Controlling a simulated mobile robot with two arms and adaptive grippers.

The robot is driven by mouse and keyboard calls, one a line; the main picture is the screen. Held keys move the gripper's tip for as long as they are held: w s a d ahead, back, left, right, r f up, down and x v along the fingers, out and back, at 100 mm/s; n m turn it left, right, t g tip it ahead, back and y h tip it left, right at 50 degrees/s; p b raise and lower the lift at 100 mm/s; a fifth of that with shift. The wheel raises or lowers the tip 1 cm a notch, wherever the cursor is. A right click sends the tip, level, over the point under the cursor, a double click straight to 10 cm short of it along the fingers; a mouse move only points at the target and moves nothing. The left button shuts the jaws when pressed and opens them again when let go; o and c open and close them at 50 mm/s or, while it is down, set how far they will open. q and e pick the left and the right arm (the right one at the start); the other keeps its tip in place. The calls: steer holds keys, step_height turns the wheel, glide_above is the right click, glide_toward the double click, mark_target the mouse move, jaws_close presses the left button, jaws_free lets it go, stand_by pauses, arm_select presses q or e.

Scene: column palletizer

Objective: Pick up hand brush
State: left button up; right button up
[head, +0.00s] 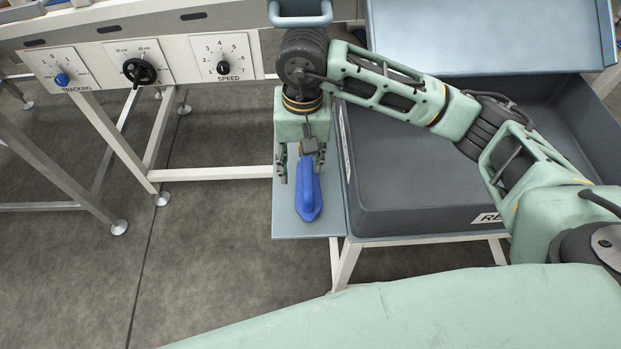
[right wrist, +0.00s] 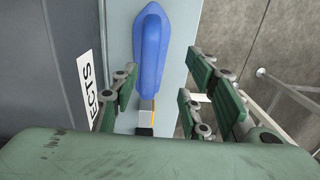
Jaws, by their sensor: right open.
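The hand brush has a blue handle (head: 307,190) and lies on a narrow grey side shelf (head: 290,226) beside the dark bin. My right gripper (head: 301,172) is open above the shelf, with its fingers pointing down around the rear part of the brush. In the right wrist view the blue handle (right wrist: 152,48) extends beyond the open fingers (right wrist: 165,95). A pale and dark part of the brush shows between the fingers, and the rest is hidden by the gripper body. I cannot tell whether a finger touches the brush. My left gripper is not in view.
A large dark grey bin (head: 430,215) with a partly hidden label stands right of the shelf, under my right arm. A control panel (head: 140,62) with knobs is at the upper left. Bare floor (head: 200,270) lies left of the shelf.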

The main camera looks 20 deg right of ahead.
mark_target(308, 177)
steer(key=shift+w+d+h, duration=0.2)
steer(key=shift+d+h, duration=0.1)
steer(key=shift+d, duration=0.2)
steer(key=shift+d+f, duration=0.1)
steer(key=shift+f, duration=0.3)
steer(key=f, duration=0.2)
steer(key=f+p, duration=0.1)
steer(key=f, duration=0.1)
steer(key=f+p, duration=0.1)
steer(key=shift+s+f, duration=0.35)
steer(key=shift+f, duration=0.4)
steer(key=shift+c, duration=0.4)
jaws_close()
